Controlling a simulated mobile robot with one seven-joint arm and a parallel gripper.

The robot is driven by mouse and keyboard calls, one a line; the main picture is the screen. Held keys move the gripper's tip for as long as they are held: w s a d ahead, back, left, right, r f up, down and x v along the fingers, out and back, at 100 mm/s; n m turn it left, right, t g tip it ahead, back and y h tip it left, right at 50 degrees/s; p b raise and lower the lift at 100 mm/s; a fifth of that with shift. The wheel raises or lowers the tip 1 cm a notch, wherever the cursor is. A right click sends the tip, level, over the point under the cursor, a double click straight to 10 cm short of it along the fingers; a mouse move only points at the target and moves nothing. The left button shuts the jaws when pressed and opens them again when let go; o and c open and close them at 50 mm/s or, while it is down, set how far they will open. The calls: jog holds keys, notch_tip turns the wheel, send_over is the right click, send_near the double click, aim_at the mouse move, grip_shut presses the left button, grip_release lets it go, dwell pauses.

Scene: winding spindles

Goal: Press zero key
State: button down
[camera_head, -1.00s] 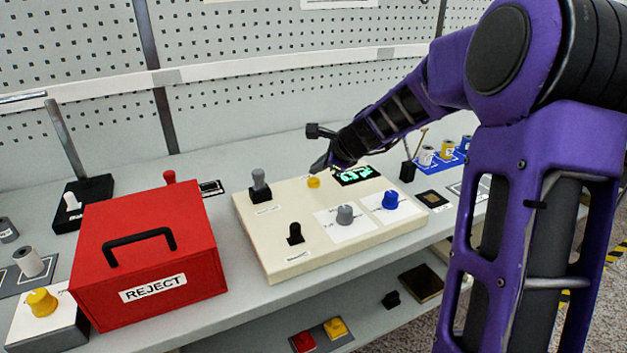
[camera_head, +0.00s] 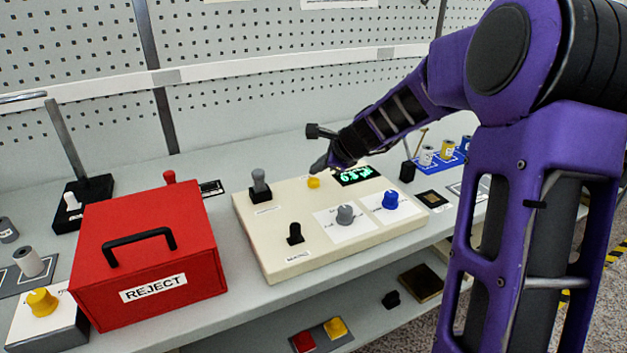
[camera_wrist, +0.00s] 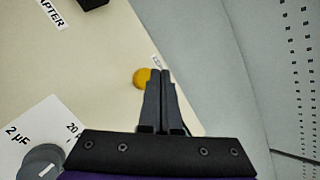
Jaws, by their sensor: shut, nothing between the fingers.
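The yellow round key (camera_head: 313,183), the likely zero key, stands near the back of the cream panel (camera_head: 270,232). It also shows in the wrist view (camera_wrist: 141,77), just left of my fingertips. A small label by it is mostly hidden by my fingers and unreadable. My gripper (camera_head: 319,170) is shut and empty, pointing down over the panel right at the key. In the wrist view my gripper (camera_wrist: 160,72) has its fingers together, overlapping the key's right edge. I cannot tell whether they touch it. A display with green digits (camera_head: 357,174) sits right of the key.
The panel also has a grey lever (camera_head: 259,181), a black switch (camera_head: 295,233), a grey knob (camera_head: 345,214) and a blue knob (camera_head: 390,200). A red REJECT box (camera_head: 150,255) stands to the left. A pegboard wall (camera_head: 250,60) rises behind.

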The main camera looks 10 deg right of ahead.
aim_at(317, 182)
jog(key=shift+f, duration=0.2)
jog(key=shift+f, duration=0.2)
jog(key=shift+f, duration=0.55)
dwell(0.6)
jog(key=shift+r, duration=0.15)
jog(key=shift+r+p, duration=0.8)
jog(key=shift+r, duration=0.05)
notch_tip(317, 182, up, 5)
jog(key=p, duration=0.4)
jog(key=shift+f, duration=0.1)
dwell(0.5)
